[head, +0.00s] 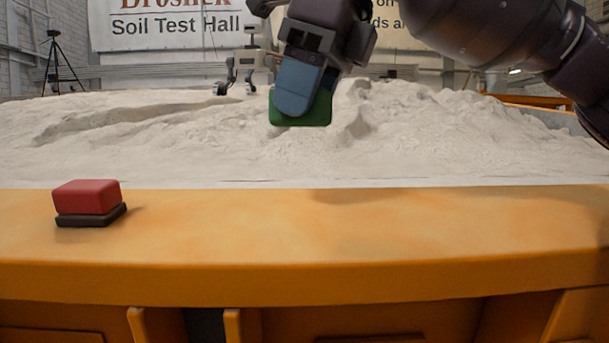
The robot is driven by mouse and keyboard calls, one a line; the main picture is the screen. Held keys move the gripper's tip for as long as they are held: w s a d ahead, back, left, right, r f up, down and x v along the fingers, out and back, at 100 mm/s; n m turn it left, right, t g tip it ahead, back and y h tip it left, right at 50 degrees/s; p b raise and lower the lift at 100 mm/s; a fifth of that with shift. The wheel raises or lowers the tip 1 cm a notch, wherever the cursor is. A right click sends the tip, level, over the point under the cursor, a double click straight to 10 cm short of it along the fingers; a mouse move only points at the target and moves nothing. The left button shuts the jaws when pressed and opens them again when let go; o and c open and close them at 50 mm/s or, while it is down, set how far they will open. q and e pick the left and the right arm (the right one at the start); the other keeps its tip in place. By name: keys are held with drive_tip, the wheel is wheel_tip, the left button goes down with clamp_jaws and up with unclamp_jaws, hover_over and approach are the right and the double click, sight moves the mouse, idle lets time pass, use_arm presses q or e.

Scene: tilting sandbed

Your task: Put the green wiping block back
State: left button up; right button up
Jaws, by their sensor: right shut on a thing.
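The green wiping block (305,117) is in my right gripper (305,92), in the upper middle of the head view. A blue-grey fingertip covers much of the block. The gripper is shut on it and holds it up, with the pale sand behind it. The block appears apart from the orange ledge below. My left gripper is not in view.
A red block (88,197) with a dark base sits on the left of the orange ledge (300,230). The ledge's middle and right are bare. The sandbed (180,150) lies behind, with a small wheeled rover (245,70) on its far side. A tripod (60,65) stands far left.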

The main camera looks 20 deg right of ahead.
sight(292, 216)
wheel_tip(292, 216, down, 4)
drive_tip(key=shift+r+b, duration=0.2)
drive_tip(key=shift+b, duration=0.25)
drive_tip(key=shift+f+b, duration=0.3)
drive_tip(key=shift+f, duration=0.25)
wheel_tip(292, 216, down, 4)
drive_tip(key=b, duration=0.3)
drive_tip(key=shift+f, duration=0.35)
drive_tip(key=o, duration=1)
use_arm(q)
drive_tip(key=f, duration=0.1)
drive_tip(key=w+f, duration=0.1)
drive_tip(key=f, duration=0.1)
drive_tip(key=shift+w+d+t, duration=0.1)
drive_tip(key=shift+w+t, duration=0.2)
use_arm(e)
drive_tip(key=shift+o, duration=0.2)
